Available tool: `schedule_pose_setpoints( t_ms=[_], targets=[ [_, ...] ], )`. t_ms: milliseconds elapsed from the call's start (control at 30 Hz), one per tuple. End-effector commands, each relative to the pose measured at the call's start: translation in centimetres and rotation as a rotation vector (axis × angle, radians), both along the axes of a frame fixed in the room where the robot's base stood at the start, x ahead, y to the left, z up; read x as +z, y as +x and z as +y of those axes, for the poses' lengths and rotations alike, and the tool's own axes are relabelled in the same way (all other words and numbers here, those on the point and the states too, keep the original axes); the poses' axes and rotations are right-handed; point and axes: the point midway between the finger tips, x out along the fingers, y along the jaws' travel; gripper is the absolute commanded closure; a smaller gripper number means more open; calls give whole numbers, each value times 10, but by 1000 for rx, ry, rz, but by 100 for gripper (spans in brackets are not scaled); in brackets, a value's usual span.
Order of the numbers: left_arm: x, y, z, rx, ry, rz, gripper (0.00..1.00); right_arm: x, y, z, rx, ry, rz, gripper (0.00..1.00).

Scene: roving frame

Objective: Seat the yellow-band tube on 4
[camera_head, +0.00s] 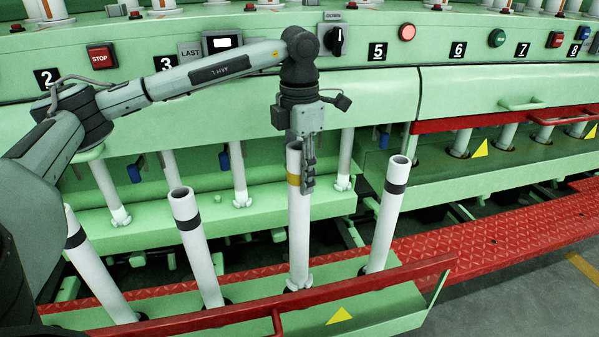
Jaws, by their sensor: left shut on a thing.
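The yellow-band tube (299,232) is a white, hollow, nearly upright tube with a yellow band near its top. My left gripper (301,180) points down and is shut on it at the band. The tube's lower end, with a knobbed white foot, is at the front green rack; I cannot tell whether it rests there or hangs just above. On the machine panel (270,90), labels 2, 3 and 5 (377,51) show. No label 4 is visible; my left arm crosses the panel between 3 and 5. My right gripper is not in view.
Black-band tubes (197,245) (388,215) lean on either side in the front rack (375,300), with another (95,265) at left. A red rail (350,287) runs along the front. White tubes (239,175) stand on the ledge behind. A red walkway (500,228) lies right.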

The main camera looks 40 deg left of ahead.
Motion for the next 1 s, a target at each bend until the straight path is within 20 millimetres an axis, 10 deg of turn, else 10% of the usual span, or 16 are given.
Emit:
schedule_pose_setpoints(
  t_ms=[1000],
  targets=[
    [-30, 0, 0, 0, 0, -1, 100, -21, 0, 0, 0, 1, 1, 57]
  ],
)
